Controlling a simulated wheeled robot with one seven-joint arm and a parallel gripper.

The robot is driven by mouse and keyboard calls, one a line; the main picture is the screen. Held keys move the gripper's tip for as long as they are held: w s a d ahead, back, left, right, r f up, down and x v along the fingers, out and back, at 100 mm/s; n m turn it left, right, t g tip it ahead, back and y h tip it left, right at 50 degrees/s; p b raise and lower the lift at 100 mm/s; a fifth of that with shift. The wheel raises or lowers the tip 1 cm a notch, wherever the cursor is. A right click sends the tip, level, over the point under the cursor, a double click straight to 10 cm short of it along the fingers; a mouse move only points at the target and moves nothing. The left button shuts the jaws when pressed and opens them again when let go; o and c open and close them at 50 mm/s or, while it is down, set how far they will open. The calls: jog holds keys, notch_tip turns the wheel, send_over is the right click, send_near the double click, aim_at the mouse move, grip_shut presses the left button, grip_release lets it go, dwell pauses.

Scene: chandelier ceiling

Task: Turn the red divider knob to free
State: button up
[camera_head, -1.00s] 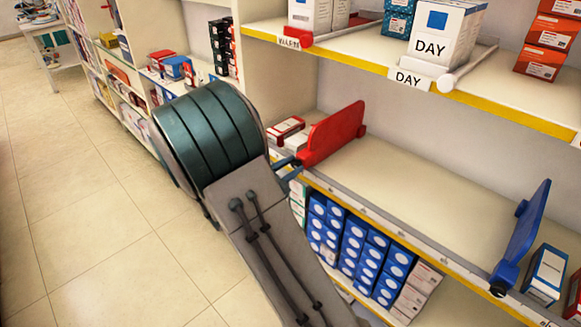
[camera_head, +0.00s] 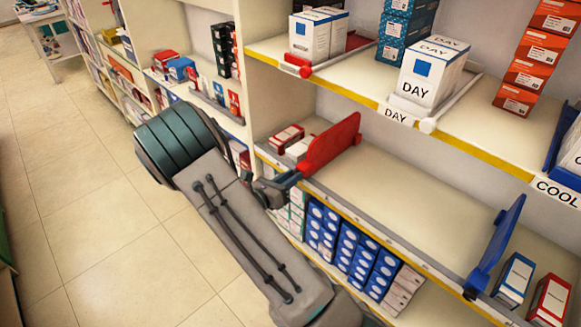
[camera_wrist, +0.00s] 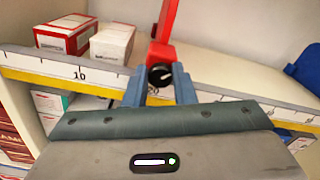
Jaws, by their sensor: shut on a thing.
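The red divider (camera_head: 332,146) stands upright on the middle shelf, toward its left end. In the wrist view its red upright (camera_wrist: 166,22) rises behind a round black knob (camera_wrist: 160,76) with a pale pointer mark. My gripper (camera_wrist: 159,78) has its two blue-grey fingers on either side of this knob and is shut on it. In the head view my gripper (camera_head: 286,181) meets the divider's front end at the shelf edge, and the knob is hidden there. I cannot read any lock or free label.
A blue divider (camera_head: 497,246) stands at the right of the same shelf, with clear shelf (camera_head: 410,190) between. White-and-red boxes (camera_wrist: 66,34) sit left of the red divider. A ruler strip (camera_wrist: 60,70) runs along the shelf edge.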

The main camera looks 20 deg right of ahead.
jog(key=n+p, duration=0.5)
jog(key=shift+w+r+n+p, duration=0.1)
jog(key=shift+r+n+p, duration=0.1)
jog(key=shift+n+p, duration=0.1)
jog(key=shift+f+n+p, duration=0.15)
jog(key=shift+n+p, duration=0.6)
jog(key=shift+n, duration=0.3)
jog(key=shift+f+n+p, duration=0.1)
jog(key=shift+n+p, duration=0.65)
jog(key=shift+n, duration=0.3)
jog(key=o, duration=1)
jog(key=shift+a, duration=0.1)
jog(key=b+v, duration=0.2)
jog(key=v, duration=1.1)
jog(key=shift+a+f, duration=0.1)
jog(key=shift+a, duration=0.25)
